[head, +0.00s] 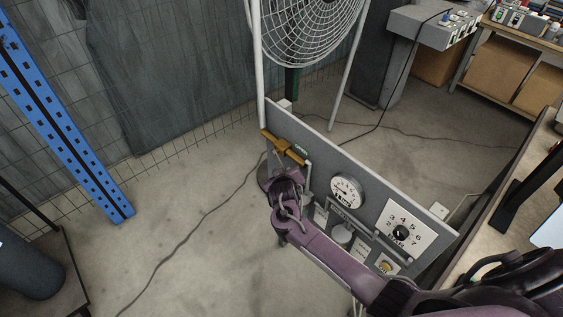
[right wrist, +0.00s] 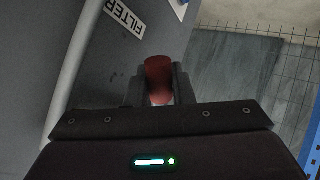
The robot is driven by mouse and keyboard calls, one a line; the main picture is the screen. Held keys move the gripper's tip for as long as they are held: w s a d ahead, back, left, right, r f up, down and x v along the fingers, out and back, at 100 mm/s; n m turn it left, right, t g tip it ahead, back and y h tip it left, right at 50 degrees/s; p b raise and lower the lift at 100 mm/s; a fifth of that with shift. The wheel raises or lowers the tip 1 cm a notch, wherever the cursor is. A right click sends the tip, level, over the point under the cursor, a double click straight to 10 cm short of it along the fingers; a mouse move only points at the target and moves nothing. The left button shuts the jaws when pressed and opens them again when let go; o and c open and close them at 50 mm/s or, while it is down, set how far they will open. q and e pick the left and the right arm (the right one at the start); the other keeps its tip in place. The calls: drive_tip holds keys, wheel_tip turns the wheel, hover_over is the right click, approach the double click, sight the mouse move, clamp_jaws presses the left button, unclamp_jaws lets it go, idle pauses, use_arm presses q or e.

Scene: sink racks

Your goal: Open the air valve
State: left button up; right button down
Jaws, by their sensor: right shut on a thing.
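The grey control panel (head: 318,158) stands on the floor in the head view. My right gripper (head: 283,182) is at the panel's left end, just below the yellow handle. In the right wrist view its two fingers are shut on a red rounded piece (right wrist: 158,75). How the red piece joins the panel is hidden; in the head view my wrist covers it. My left gripper is not in view.
The panel carries a round gauge (head: 346,191) and a numbered dial (head: 401,233). The right wrist view shows a FILTER label (right wrist: 124,17). A wire fan (head: 312,28) stands behind, a blue post (head: 62,115) at left. A cable crosses the floor.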

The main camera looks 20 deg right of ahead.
drive_tip(key=r+g+p, duration=0.1)
drive_tip(key=p, duration=0.1)
drive_tip(key=s+r+n+g+p, duration=0.1)
drive_tip(key=g+p, duration=0.1)
drive_tip(key=p, duration=0.1)
drive_tip(key=r+g+h+p, duration=0.1)
drive_tip(key=p, duration=0.2)
drive_tip(key=shift+s+d+r+n, duration=0.25)
drive_tip(key=shift+s+r+n, duration=0.05)
drive_tip(key=shift+n, duration=0.1)
drive_tip(key=shift+s+d+r+n+g+h+p, duration=0.15)
drive_tip(key=shift+r+n+g+p, duration=0.1)
drive_tip(key=shift+g+p, duration=0.4)
drive_tip(key=shift+s+a+r+n+g+h+p, duration=0.15)
drive_tip(key=shift+r+g+p, duration=0.1)
drive_tip(key=shift+g+p, duration=0.35)
drive_tip(key=shift+d, duration=0.1)
drive_tip(key=c, duration=1.3)
unclamp_jaws()
drive_tip(key=shift+w, duration=0.1)
drive_tip(key=shift+r, duration=0.15)
